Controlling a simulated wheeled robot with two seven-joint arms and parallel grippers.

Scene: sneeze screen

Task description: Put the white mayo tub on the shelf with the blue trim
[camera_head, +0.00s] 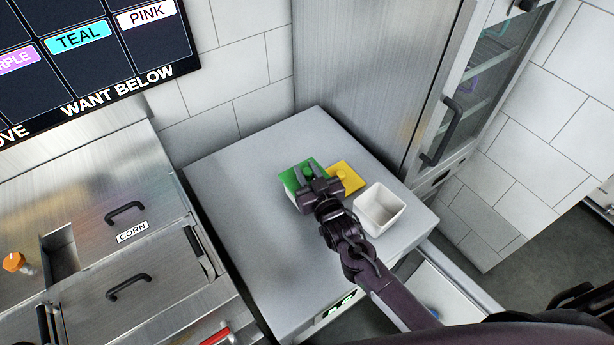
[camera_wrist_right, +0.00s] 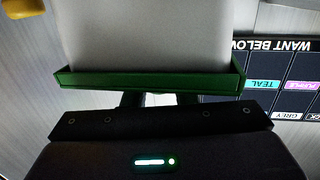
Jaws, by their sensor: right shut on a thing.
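A white open square tub (camera_head: 366,224) stands upright on the right part of the grey counter (camera_head: 250,240). It looks empty from above; no label shows. My right gripper (camera_head: 308,178) is left of the tub, shut on a green lid (camera_head: 289,181). The green lid also shows in the right wrist view (camera_wrist_right: 150,84), with its raised rim facing me and a pale grey surface beyond it. I cannot tell whether that surface is a container or the counter. No shelf with blue trim can be made out clearly. My left gripper is not in view.
The counter's left half is clear.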

